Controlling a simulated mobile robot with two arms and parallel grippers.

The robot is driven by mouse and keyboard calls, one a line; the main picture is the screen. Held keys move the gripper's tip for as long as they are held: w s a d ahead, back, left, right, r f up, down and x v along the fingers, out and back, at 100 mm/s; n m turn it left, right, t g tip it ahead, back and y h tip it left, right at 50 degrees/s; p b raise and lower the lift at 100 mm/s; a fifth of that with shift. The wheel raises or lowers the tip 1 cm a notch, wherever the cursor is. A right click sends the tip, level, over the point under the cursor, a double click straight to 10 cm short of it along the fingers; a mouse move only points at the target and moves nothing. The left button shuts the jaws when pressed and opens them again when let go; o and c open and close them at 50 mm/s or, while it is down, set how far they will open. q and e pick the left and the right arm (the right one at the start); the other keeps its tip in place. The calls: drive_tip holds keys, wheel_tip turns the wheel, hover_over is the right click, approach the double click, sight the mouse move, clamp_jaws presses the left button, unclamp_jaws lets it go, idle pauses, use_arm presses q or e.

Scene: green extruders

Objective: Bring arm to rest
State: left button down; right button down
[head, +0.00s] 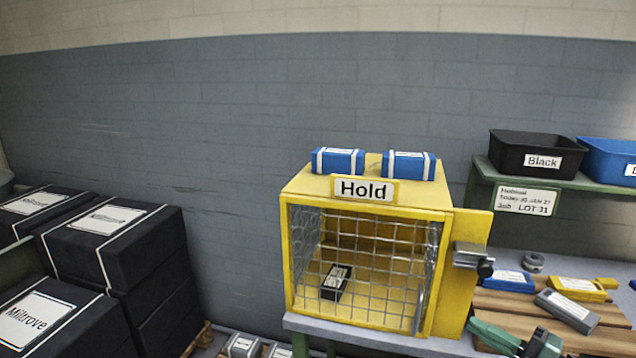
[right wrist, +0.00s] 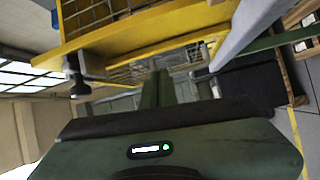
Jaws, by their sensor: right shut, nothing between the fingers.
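My right gripper (head: 500,337) is at the lower right of the head view, in front of the bench and just right of the yellow cage (head: 300,190). In the right wrist view its fingers (right wrist: 160,88) are together with nothing between them. The cage is marked "Hold" and has a wire mesh front (head: 375,240), which looks shut. A black box with a white label (head: 336,282) lies inside behind the mesh. A grey latch with a dark knob (head: 472,256) is on the cage's right side, apart from my gripper. My left gripper is not in view.
Two blue boxes (head: 338,161) lie on the cage. Black boxes (head: 105,230) are stacked at left. A black bin (head: 535,155) and a blue bin (head: 607,158) stand on a green shelf. Blue, yellow and grey items (head: 567,310) lie on a wooden board right of my gripper.

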drive_tip(key=s+a+f+m+h, duration=0.3)
drive_tip(key=f+m+h, duration=0.3)
drive_tip(key=f+m, duration=0.15)
drive_tip(key=s+a+f+m+h, duration=0.3)
drive_tip(key=f+m+h, duration=0.3)
drive_tip(key=m, duration=0.3)
drive_tip(key=s+a+f+m+g, duration=0.2)
drive_tip(key=s+a+g, duration=0.15)
drive_tip(key=s, duration=0.35)
drive_tip(key=s+a+f+m+g, duration=0.2)
drive_tip(key=s+g, duration=0.2)
drive_tip(key=s, duration=0.4)
drive_tip(key=s+a+f+m+g, duration=0.2)
drive_tip(key=s+a+g, duration=0.1)
drive_tip(key=s, duration=0.4)
wheel_tip(320, 180, down, 25)
drive_tip(key=s+g, duration=0.1)
drive_tip(key=s, duration=0.1)
drive_tip(key=s+d+f, duration=0.1)
drive_tip(key=s+f, duration=0.6)
drive_tip(key=s, duration=0.1)
drive_tip(key=s+d+f+g+p, duration=0.1)
drive_tip(key=s+d+f, duration=0.1)
drive_tip(key=s+f, duration=0.6)
drive_tip(key=shift+s+d+f, duration=0.25)
drive_tip(key=shift+s+f, duration=0.05)
drive_tip(key=shift+g, duration=0.25)
